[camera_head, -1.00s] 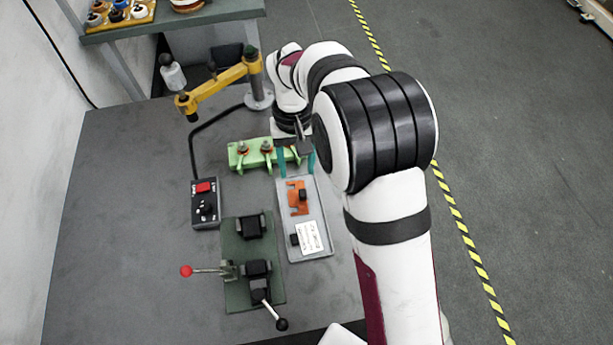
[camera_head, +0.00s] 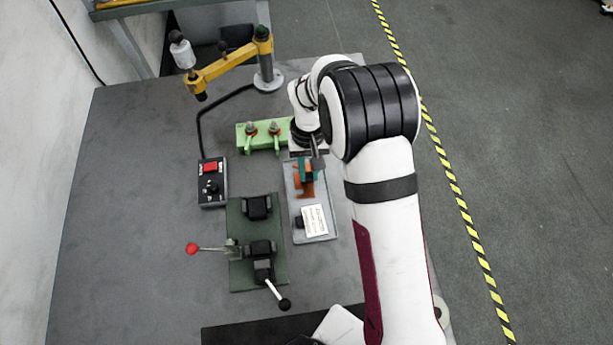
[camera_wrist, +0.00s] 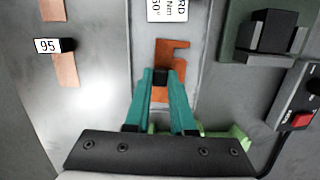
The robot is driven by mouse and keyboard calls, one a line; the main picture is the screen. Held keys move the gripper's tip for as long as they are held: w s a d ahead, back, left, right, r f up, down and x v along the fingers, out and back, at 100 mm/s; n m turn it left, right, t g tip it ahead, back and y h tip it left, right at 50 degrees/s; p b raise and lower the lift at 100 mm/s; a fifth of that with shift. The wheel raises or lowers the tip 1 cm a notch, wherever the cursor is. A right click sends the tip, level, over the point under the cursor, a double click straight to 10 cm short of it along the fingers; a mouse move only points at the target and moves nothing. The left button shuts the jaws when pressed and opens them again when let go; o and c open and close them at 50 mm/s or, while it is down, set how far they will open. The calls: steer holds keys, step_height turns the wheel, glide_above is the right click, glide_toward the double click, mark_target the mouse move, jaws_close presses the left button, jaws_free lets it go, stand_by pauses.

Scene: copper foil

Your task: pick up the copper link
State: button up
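The copper link (camera_head: 307,189) is a flat orange piece with a cut-out shape and a black knob. It lies at the far half of the grey tray (camera_head: 327,216); I cannot tell whether it is raised at all. In the wrist view the copper link (camera_wrist: 163,52) shows just beyond my fingertips. My gripper (camera_head: 307,170) has teal fingers, close together on either side of the black knob. In the wrist view my gripper (camera_wrist: 160,80) appears shut on this knob. The fingers hide part of the link.
A white label card (camera_head: 315,219) lies at the tray's near end. A green fixture (camera_head: 263,136) with upright posts stands behind. A dark green plate (camera_head: 238,215) with black clamps and levers is left of the tray. A control box (camera_head: 213,183) and yellow arm (camera_head: 230,72) stand farther left.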

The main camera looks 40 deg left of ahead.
jaws_close()
steer(key=shift+r, duration=0.1)
steer(key=shift+r, duration=0.25)
steer(key=r, duration=0.4)
steer(key=shift+w+d, duration=0.2)
steer(key=shift+d, duration=0.15)
steer(key=w+d+r, duration=0.3)
steer(key=d+r, duration=0.3)
steer(key=d, duration=0.4)
steer(key=s+a+m+y, duration=0.1)
steer(key=s+a+m, duration=0.1)
steer(key=a+m, duration=0.9)
steer(key=s+a+m+y, duration=0.1)
steer(key=s+a+m, duration=0.1)
steer(key=a+m, duration=0.85)
steer(key=shift+w+a+f+n, duration=0.1)
steer(key=shift+a+f+n, duration=0.35)
steer(key=shift+f, duration=0.6)
steer(key=shift+a+f+n, duration=0.3)
steer(key=shift+a+f, duration=0.2)
steer(key=shift+f, duration=0.55)
steer(key=shift+w+a+f+n, duration=0.1)
steer(key=shift+a+f+n, duration=0.35)
steer(key=shift+f, duration=0.6)
